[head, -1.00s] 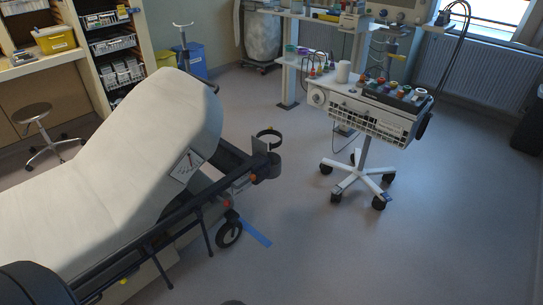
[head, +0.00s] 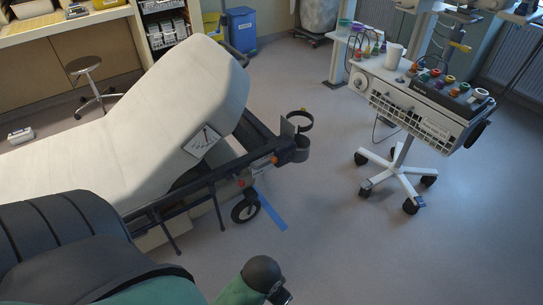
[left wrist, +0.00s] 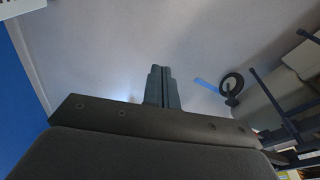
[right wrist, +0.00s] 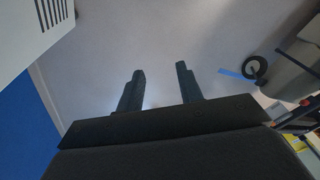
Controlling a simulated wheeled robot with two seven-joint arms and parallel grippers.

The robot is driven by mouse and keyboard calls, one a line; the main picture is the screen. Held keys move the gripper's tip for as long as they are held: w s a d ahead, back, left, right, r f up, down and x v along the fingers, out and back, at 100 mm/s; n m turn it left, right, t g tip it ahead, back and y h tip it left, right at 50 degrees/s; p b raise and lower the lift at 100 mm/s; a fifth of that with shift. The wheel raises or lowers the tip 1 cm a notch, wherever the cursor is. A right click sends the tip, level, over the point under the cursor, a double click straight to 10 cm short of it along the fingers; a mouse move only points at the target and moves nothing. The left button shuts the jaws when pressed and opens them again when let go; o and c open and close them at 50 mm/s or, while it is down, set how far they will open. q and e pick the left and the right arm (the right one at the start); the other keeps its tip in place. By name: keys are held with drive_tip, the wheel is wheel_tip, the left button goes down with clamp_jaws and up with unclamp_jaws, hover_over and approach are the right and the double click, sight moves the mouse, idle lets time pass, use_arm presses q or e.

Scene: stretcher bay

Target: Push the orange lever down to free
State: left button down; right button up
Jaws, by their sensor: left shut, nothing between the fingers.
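The stretcher (head: 165,104) stands at the left of the head view with its backrest raised. Small orange parts (head: 275,160) show at the end of its dark side frame, and a red-orange knob (head: 240,183) sits lower. I cannot tell which of these is the lever. My left gripper (left wrist: 162,68) is shut and empty in the left wrist view, over bare floor. My right gripper (right wrist: 160,68) is open and empty in the right wrist view. Both are apart from the stretcher, whose wheel (left wrist: 231,83) shows at the right. Neither gripper's fingers show clearly in the head view.
A wheeled equipment cart (head: 420,110) with coloured items on top stands at the right. A ring-shaped holder (head: 298,121) juts from the stretcher's end. A blue strip (head: 271,211) lies on the floor by the wheel. The floor between stretcher and cart is clear.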

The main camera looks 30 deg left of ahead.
use_arm(q)
drive_tip(key=w+a+f+n, duration=0.2)
drive_tip(key=w+a, duration=0.3)
drive_tip(key=w, duration=0.4)
drive_tip(key=w+a+f+n+t+y, duration=0.1)
drive_tip(key=w+a+f+n, duration=0.2)
drive_tip(key=w, duration=0.6)
drive_tip(key=w+a+f+n, duration=0.1)
drive_tip(key=w+a+f, duration=0.1)
drive_tip(key=w+a, duration=0.55)
drive_tip(key=w+a+r+n, duration=0.4)
drive_tip(key=w+a+r, duration=0.1)
drive_tip(key=w+a, duration=0.5)
drive_tip(key=w+a+r+n+t+y+p, duration=0.1)
drive_tip(key=w+a+r+n, duration=0.3)
drive_tip(key=w+a, duration=0.7)
drive_tip(key=w, duration=0.2)
drive_tip(key=shift+w+r+y, duration=0.3)
drive_tip(key=shift+w+r, duration=0.05)
use_arm(e)
drive_tip(key=f, duration=0.1)
drive_tip(key=w+f, duration=0.1)
drive_tip(key=f, duration=0.2)
drive_tip(key=shift+w+f, duration=0.1)
drive_tip(key=shift+w, duration=0.15)
